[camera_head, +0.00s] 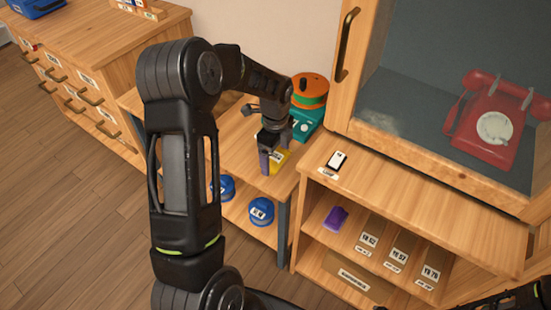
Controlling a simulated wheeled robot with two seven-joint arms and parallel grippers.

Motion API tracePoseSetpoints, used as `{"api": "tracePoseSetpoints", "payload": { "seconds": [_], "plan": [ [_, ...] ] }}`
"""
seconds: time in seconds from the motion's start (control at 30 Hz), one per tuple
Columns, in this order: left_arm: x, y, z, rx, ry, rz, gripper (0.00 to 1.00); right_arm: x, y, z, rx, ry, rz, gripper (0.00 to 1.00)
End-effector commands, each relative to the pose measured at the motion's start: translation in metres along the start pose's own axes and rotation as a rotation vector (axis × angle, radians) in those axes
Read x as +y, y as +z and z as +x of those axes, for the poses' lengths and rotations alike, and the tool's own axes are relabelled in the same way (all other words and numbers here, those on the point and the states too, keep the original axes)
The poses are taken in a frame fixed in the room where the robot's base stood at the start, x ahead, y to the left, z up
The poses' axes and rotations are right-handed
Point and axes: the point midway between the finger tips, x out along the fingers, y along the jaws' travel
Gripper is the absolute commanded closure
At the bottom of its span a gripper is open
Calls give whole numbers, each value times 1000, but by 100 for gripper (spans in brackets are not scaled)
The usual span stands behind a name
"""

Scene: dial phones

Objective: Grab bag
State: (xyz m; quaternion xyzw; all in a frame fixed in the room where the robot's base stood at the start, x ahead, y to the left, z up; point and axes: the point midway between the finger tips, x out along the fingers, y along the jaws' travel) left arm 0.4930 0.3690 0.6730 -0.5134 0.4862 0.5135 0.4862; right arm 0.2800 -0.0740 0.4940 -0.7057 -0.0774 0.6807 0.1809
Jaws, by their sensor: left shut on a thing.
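My left gripper (270,140) points down over the small wooden side table (236,142). It is shut on a narrow purple thing (265,162), which stands upright below the fingers; its full shape is partly hidden. A yellow piece with a pale label (279,160) lies right beside it on the table. I cannot make out any thing that is clearly a bag. Dark parts of my right arm show at the bottom right edge; its gripper's jaws cannot be made out.
A teal box (306,122) with an orange and green round thing (310,90) stands behind the gripper. Blue round things (261,211) sit on the shelf below. At right are a cabinet with a red phone (494,118), a black-and-white device (337,161), and a purple item (336,218).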

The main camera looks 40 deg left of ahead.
Motion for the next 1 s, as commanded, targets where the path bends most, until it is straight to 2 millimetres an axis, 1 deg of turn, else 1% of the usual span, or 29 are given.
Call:
{"api": "tracePoseSetpoints", "payload": {
  "seconds": [0.03,0.17,0.37,0.47,0.57,0.67,0.9,1.0],
  "plan": [
    [0,0,0,0,0,0,43,0,0,0,0,0,0,64],
    [0,0,0,0,0,0,53,0,0,0,0,0,0,64],
    [0,0,0,0,0,0,53,0,0,0,0,0,0,64],
    [0,0,-4,0,-1,0,53,0,0,0,0,0,0,64],
    [-1,0,-15,0,-2,0,53,0,0,-1,0,0,0,64],
    [-1,0,-31,0,-4,0,53,-1,0,-2,0,0,0,64],
    [-1,0,-78,-1,-4,0,53,-2,0,-5,0,0,0,64],
    [-1,0,-92,-1,-2,0,53,-2,0,-6,0,0,0,64]
  ]
}}
